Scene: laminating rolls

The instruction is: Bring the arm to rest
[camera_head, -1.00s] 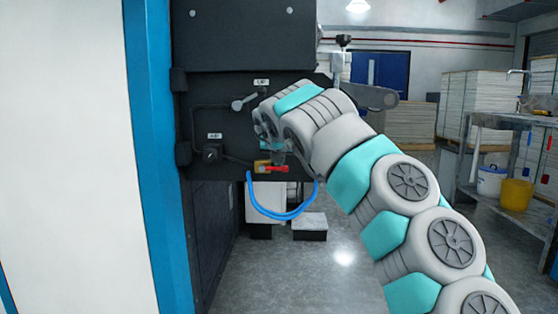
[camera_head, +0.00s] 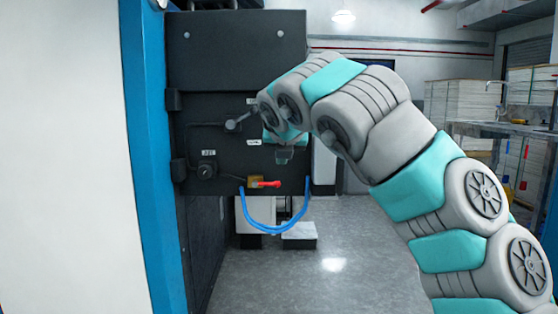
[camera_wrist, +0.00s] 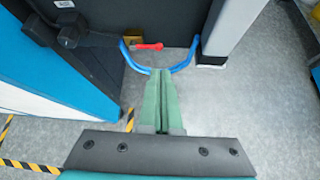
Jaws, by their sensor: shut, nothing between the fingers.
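My gripper (camera_wrist: 161,100) shows in the wrist view with its two green fingers together and nothing between them. In the head view my grey and teal arm reaches in from the lower right, and my gripper (camera_head: 284,156) hangs at its end in front of the dark machine panel (camera_head: 225,140). A red-handled valve (camera_head: 264,183) on a brass block sits low on the panel, below my gripper in the picture. It also shows in the wrist view (camera_wrist: 150,46), beyond my fingertips. I cannot tell the exact gap to the panel.
A blue hose (camera_head: 272,228) loops below the panel. A white and blue machine side (camera_head: 75,150) stands close on the left. Stacks of sheets (camera_head: 460,100) and a metal bench (camera_head: 520,130) are at the right. Grey floor (camera_head: 330,260) lies open in the middle.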

